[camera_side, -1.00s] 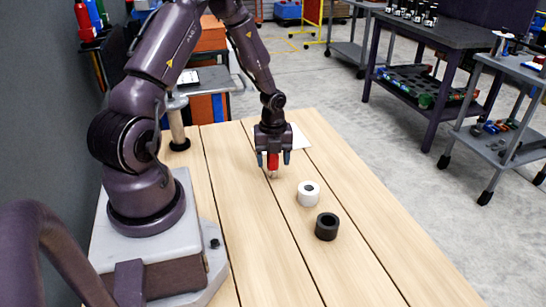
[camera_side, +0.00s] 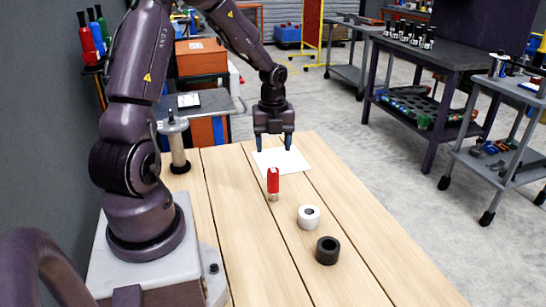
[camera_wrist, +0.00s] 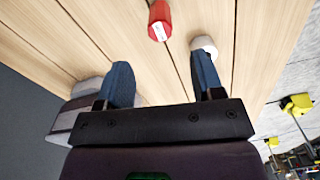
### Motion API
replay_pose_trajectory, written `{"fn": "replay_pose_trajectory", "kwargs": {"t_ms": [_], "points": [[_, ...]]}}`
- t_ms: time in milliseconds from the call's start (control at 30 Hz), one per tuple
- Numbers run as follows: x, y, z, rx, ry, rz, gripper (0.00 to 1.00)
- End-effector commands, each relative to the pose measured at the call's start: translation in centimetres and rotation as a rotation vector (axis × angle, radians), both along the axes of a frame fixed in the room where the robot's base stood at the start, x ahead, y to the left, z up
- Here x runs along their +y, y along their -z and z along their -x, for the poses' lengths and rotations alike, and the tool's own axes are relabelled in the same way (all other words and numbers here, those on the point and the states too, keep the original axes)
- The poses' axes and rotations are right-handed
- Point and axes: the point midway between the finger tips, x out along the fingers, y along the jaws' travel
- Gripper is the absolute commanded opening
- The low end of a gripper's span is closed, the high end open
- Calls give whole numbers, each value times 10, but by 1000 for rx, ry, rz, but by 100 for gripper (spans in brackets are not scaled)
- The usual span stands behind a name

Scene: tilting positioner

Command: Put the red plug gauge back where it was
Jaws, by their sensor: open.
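The red plug gauge (camera_side: 273,181) stands upright on the wooden table, its metal end down, in front of the white sheet (camera_side: 283,161). In the wrist view the red plug gauge (camera_wrist: 159,20) shows near the top edge, beyond the fingertips. My gripper (camera_side: 273,145) is open and empty, over the white sheet, behind the gauge and apart from it. In the wrist view the two blue fingers of my gripper (camera_wrist: 162,78) are spread wide with only table between them.
A white ring (camera_side: 308,217) and a black ring (camera_side: 328,250) lie on the table nearer the camera. A spool-like post (camera_side: 176,145) stands at the left rear. The table (camera_side: 245,240) is otherwise mostly clear.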

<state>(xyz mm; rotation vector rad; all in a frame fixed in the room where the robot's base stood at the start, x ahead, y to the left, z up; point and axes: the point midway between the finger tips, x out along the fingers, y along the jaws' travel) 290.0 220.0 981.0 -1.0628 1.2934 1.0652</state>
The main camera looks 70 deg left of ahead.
Motion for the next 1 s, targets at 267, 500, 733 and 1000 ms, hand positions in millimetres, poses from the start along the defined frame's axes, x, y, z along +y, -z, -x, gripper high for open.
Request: {"fn": "replay_pose_trajectory", "kwargs": {"t_ms": [267, 500, 733, 1000], "points": [[-37, -54, -5, -35, -245, -96, 61], [-119, -135, 14, -247, -837, -118, 61], [-186, -181, 59, -406, -1381, 153, 61], [-218, -194, 92, -365, -1699, 418, 61]]}}
